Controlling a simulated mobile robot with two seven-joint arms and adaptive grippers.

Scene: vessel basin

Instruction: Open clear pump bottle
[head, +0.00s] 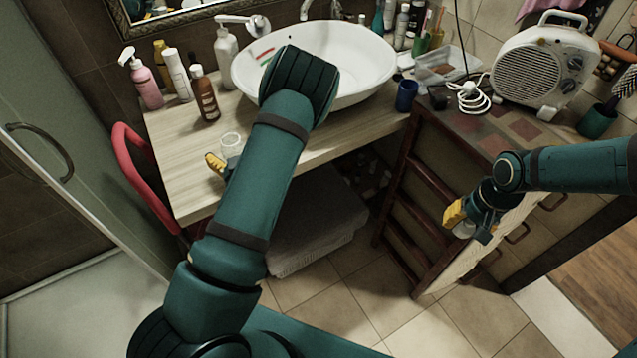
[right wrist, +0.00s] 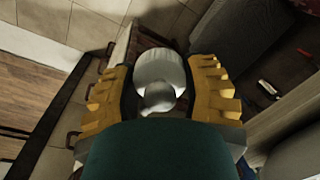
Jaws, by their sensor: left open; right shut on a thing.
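A small clear vessel (head: 231,143) stands near the front left of the wooden counter, partly hidden by my left arm; I see no pump on it. One yellow finger of my left gripper (head: 216,164) shows just left of it; the rest is hidden behind the arm. The gripper is open; contact cannot be told. My right gripper (head: 456,220) is shut on a pale rounded piece (head: 464,229), held out in front of the drawer cabinet. In the right wrist view this piece (right wrist: 159,72) sits between both yellow fingers. I cannot tell whether it is a pump top.
A white basin (head: 350,60) sits on the counter. Behind and left are a whitish pump bottle (head: 226,58), a pink pump bottle (head: 146,84) and a brown bottle (head: 204,97). A blue cup (head: 406,95) and a fan heater (head: 545,70) stand right. A red chair (head: 130,150) is left.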

